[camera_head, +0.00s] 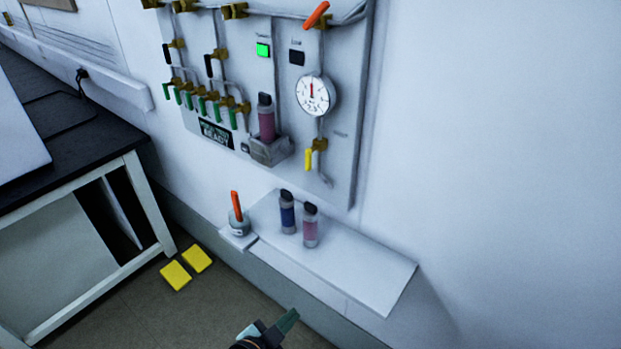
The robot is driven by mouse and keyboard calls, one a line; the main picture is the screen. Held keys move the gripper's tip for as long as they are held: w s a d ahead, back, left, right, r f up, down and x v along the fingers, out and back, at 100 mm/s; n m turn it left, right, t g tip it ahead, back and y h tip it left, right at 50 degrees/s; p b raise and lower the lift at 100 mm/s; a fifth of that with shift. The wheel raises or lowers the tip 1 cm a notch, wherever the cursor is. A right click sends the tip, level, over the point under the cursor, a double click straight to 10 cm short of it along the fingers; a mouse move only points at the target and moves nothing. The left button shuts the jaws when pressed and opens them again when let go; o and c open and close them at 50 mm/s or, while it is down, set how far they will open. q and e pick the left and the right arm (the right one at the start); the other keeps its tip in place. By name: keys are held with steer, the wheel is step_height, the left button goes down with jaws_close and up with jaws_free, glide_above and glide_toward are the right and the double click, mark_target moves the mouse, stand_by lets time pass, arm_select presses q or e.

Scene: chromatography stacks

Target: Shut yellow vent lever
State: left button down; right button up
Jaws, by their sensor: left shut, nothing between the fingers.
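The yellow vent lever (308,159) is on the wall panel (345,130), below the round gauge (315,95). It hangs down from a brass valve (319,145) on a thin pipe. My left gripper (289,318) is at the bottom of the head view, in front of and below the white shelf. Its fingers are together and hold nothing. It is well below the lever and apart from it. My right gripper is not in view.
Another pink bottle (266,120) sits in a panel holder. A dark-topped bench (95,140) stands left.

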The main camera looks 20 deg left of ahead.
mark_target(309, 160)
arm_select(q)
steer(key=w+r+m+t+b, duration=0.2)
steer(key=w+r+m, duration=0.3)
steer(key=r, duration=0.5)
steer(key=w+r+m+t+b, duration=0.2)
steer(key=w+r+m+t, duration=0.2)
steer(key=r, duration=0.7)
steer(key=shift+w+d+m+y, duration=0.3)
steer(key=shift+w+m, duration=0.6)
steer(key=shift+m, duration=0.2)
steer(key=shift+w+f, duration=0.1)
steer(key=w, duration=0.3)
steer(key=w+a, duration=0.1)
steer(key=w, duration=0.6)
steer(key=shift+w+a, duration=0.6)
steer(key=shift+a, duration=0.35)
steer(key=shift+f+m, duration=0.1)
steer(key=shift+m, duration=0.2)
steer(key=shift+a+f+m, duration=0.15)
steer(key=shift+a+m, duration=0.05)
steer(key=shift+m, duration=0.4)
